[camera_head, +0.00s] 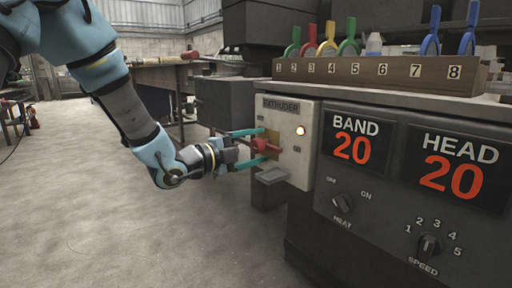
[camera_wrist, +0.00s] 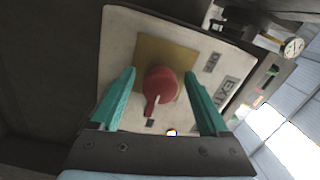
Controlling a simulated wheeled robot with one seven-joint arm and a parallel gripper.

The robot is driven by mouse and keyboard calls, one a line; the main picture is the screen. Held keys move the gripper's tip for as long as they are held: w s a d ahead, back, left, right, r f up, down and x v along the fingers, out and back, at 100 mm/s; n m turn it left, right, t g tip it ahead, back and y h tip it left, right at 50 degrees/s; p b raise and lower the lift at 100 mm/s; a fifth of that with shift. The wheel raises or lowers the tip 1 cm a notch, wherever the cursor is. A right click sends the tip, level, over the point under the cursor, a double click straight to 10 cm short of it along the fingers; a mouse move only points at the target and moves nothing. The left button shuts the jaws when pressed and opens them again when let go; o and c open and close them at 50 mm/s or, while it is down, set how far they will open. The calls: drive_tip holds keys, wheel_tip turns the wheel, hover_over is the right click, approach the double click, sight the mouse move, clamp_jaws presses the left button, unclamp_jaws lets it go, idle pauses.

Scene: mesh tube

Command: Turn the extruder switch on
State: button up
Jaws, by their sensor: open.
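The extruder box (camera_head: 304,118) is a pale panel on the side of the dark machine, marked EXTRUDER, with a lit yellowish lamp (camera_head: 300,131). Its red rotary switch (camera_head: 266,146) sits on a yellow plate; in the wrist view the switch (camera_wrist: 161,85) has its handle pointing down and slightly left. My gripper (camera_head: 256,140) is open at the panel, its two teal fingers above and below the switch. In the wrist view the fingers (camera_wrist: 163,98) stand to either side of the switch, with gaps between. Whether the fingertips touch the panel I cannot tell.
To the right are BAND and HEAD displays (camera_head: 355,143), both reading 20, a heat knob (camera_head: 343,202) and a speed knob (camera_head: 429,244). A numbered wooden rack (camera_head: 380,74) holds coloured tools on top.

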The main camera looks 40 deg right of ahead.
drive_tip(key=a+p, duration=0.1)
drive_tip(key=a, duration=0.9)
drive_tip(key=shift+w+a+p, duration=0.3)
drive_tip(key=shift+a+p, duration=0.05)
drive_tip(key=shift+a, duration=0.05)
